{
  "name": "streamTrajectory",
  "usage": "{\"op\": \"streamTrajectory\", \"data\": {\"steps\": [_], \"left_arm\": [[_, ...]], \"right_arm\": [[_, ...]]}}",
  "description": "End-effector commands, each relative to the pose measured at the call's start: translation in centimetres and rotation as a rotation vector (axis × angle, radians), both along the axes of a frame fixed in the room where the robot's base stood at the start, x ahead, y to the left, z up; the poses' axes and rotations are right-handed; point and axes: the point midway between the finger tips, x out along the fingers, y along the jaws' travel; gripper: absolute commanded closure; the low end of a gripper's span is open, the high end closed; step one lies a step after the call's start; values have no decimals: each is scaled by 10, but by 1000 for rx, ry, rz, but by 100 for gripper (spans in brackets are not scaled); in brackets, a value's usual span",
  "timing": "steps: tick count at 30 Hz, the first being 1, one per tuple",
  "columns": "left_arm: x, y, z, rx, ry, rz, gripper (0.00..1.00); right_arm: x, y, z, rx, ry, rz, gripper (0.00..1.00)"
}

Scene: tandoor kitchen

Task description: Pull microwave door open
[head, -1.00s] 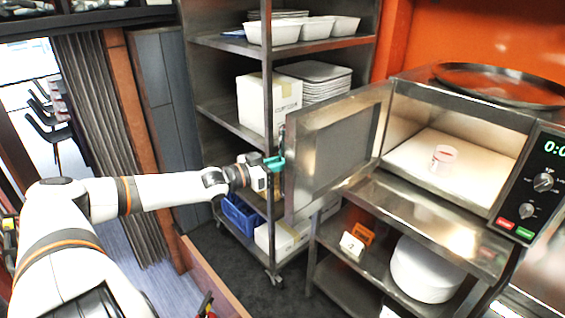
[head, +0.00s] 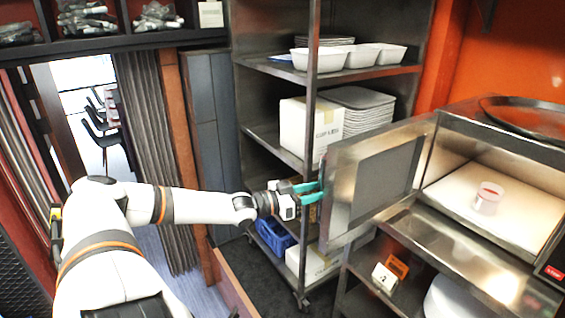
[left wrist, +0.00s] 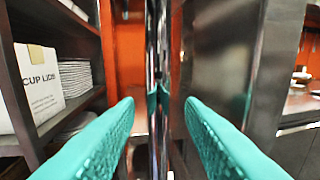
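The microwave (head: 500,170) stands at the right with its door (head: 375,185) swung wide open toward the left. The door also shows nearly edge-on in the left wrist view (left wrist: 222,65). My left gripper (head: 313,192) is at the door's free outer edge. In the left wrist view its teal fingers (left wrist: 159,106) are apart, one on each side of the shiny upright edge, with visible gaps. Whether either fingertip touches it I cannot tell. A small clear cup (head: 487,197) stands inside the microwave. My right gripper is not in view.
A metal shelf rack (head: 262,135) with a white carton (head: 308,130), stacked trays and white tubs stands behind the door, close to my left gripper. The microwave sits on a steel stand (head: 450,250). A blue crate (head: 273,236) is low on the rack.

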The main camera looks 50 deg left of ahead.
Motion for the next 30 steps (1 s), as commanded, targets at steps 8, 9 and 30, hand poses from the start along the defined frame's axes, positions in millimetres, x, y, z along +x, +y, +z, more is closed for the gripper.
{"op": "streamTrajectory", "data": {"steps": [8, 9, 30], "left_arm": [[-34, 9, 6, 0, 6, 2, 65], [-40, 11, 6, -1, 7, 3, 65], [-88, 24, 0, 1, -1, 0, 65]], "right_arm": [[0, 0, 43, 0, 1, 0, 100], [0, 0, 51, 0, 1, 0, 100], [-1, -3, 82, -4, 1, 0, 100]]}}
